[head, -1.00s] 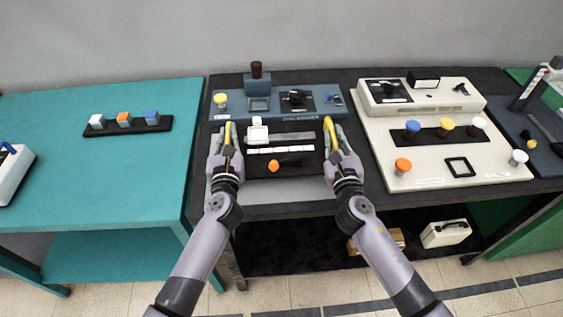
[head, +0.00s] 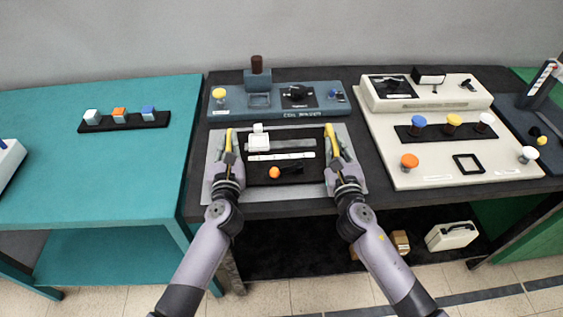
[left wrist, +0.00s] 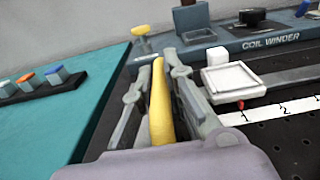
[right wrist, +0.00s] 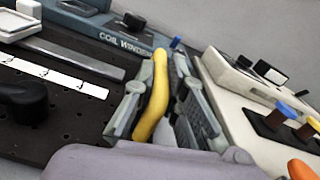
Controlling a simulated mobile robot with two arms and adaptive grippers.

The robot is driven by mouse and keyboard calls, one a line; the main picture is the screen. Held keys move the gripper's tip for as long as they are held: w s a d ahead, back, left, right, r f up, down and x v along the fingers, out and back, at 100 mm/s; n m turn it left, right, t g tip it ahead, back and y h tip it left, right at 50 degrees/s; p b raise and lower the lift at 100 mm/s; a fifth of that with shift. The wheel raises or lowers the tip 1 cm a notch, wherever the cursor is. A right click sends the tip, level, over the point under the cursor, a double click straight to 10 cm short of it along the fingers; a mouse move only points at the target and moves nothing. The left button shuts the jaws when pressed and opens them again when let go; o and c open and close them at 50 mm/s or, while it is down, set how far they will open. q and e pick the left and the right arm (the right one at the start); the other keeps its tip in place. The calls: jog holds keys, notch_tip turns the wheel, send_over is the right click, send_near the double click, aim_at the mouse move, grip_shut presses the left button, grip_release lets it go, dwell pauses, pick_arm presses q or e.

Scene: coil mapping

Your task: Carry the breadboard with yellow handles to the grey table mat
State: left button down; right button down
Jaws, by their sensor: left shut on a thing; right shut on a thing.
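The black breadboard (head: 310,170) has a yellow handle at each side and carries a white block, a numbered white strip, an orange knob and a black part. It lies level over the grey table mat (head: 358,180), whose edges show around it; I cannot tell if it touches the mat. My left gripper (head: 229,146) is shut on the left yellow handle (left wrist: 160,104), its fingers on either side of it. My right gripper (head: 334,143) is shut on the right yellow handle (right wrist: 153,98).
The blue-grey coil winder (head: 325,106) stands just behind the mat on the black table (head: 430,195). A cream panel (head: 450,178) with coloured knobs is close to the right. A teal table (head: 90,185) with a black strip of blocks (head: 125,121) is to the left.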

pick_arm(q)
jog(key=c, duration=1.6)
grip_release()
jog(key=shift+c, duration=0.2)
pick_arm(e)
jog(key=c, duration=1.6)
grip_release()
jog(key=shift+c, duration=0.2)
jog(key=shift+r, duration=0.15)
